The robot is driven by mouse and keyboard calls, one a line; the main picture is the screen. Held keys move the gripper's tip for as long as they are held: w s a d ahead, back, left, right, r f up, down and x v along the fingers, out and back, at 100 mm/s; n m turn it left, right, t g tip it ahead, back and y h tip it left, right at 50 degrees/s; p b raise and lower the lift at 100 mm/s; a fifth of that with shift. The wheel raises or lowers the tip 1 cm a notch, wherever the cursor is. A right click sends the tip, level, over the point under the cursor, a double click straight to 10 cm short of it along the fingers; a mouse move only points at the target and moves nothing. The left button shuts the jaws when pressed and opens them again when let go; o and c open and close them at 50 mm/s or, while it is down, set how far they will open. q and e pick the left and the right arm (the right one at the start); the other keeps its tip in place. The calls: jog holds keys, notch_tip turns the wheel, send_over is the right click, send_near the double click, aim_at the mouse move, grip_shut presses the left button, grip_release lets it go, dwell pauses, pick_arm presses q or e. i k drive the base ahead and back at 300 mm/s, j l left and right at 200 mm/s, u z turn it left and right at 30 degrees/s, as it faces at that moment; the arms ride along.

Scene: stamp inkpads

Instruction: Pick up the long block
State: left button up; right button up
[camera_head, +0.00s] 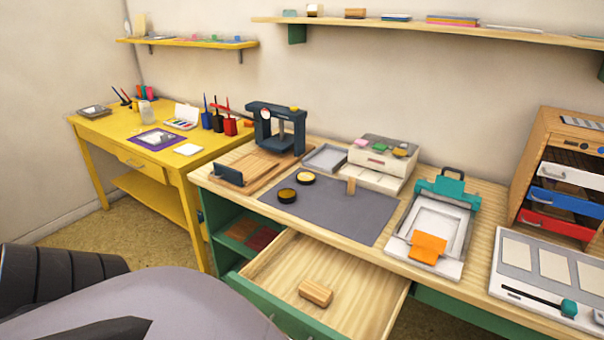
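A light wooden block (316,291), longer than it is wide, lies on its side in the open drawer (360,307) below the workbench, toward the front. A smaller wooden block (351,186) stands upright on the grey mat on the bench top. Neither gripper can be made out. Only dark and grey parts of my own body show at the lower left, and they cover the drawer's front left part. Nothing touches the block in the drawer.
Two round inkpads (287,195) lie on the grey mat (335,218). A dark press (277,129), a white stamp box (382,163) and a teal-clamped tray (437,222) stand around it. A yellow desk (152,138) is at left. The drawer around the block is clear.

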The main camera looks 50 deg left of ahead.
aim_at(311, 289)
jog(key=k+j, duration=0.1)
jog(key=j, duration=0.4)
jog(key=k+j, duration=0.1)
jog(key=j, duration=0.95)
jog(key=k, duration=0.05)
